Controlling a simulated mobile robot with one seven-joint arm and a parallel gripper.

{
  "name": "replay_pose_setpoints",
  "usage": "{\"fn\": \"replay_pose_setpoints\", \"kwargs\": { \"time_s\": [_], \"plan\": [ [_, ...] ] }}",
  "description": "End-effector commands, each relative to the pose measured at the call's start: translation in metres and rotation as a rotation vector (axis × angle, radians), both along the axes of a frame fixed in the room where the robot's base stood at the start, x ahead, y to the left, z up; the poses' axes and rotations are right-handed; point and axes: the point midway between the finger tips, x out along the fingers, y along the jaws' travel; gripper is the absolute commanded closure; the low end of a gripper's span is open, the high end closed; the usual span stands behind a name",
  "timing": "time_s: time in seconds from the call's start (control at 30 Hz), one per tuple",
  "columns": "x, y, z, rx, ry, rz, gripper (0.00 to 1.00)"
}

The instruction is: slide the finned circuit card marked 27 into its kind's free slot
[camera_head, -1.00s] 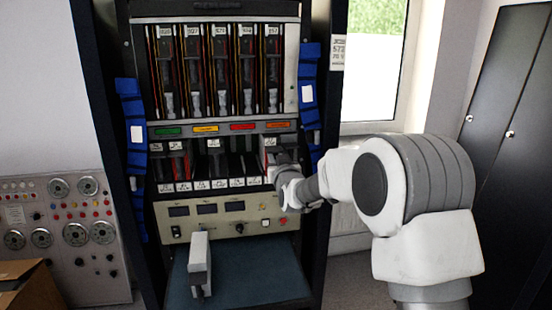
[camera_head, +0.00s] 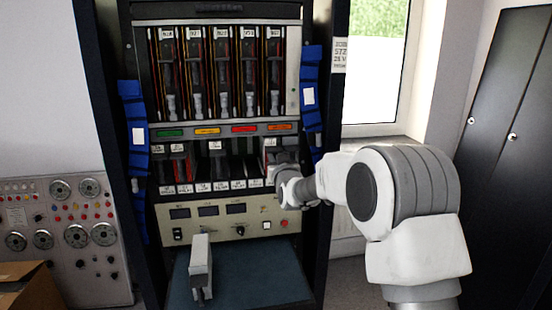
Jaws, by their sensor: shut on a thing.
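My gripper (camera_head: 280,171) is at the right end of the rack's lower card row, shut on a card (camera_head: 271,150) with a pale label on its upper front. The card is upright at the row's right end. My gripper hides its lower part, and its number is too small to read. I cannot tell how deep it sits in a slot. The lower card row (camera_head: 238,184) has small white labels along its bottom edge. Several labelled cards stand at its left and middle, with dark gaps between some of them.
Several tall labelled modules (camera_head: 222,75) fill the upper rack, above green, yellow, red and orange plates. A control panel (camera_head: 209,224) lies below the card row. A pale grey upright block (camera_head: 200,268) stands on the blue shelf (camera_head: 257,275). Blue strips flank the rack.

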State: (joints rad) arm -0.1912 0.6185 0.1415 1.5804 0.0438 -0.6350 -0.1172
Motion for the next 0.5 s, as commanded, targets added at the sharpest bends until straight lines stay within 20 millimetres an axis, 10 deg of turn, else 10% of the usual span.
{"fn": "replay_pose_setpoints", "kwargs": {
  "time_s": [0.5],
  "plan": [
    [0.0036,0.001,0.0003,0.001,-0.002,0.0,1.0]
  ]
}}
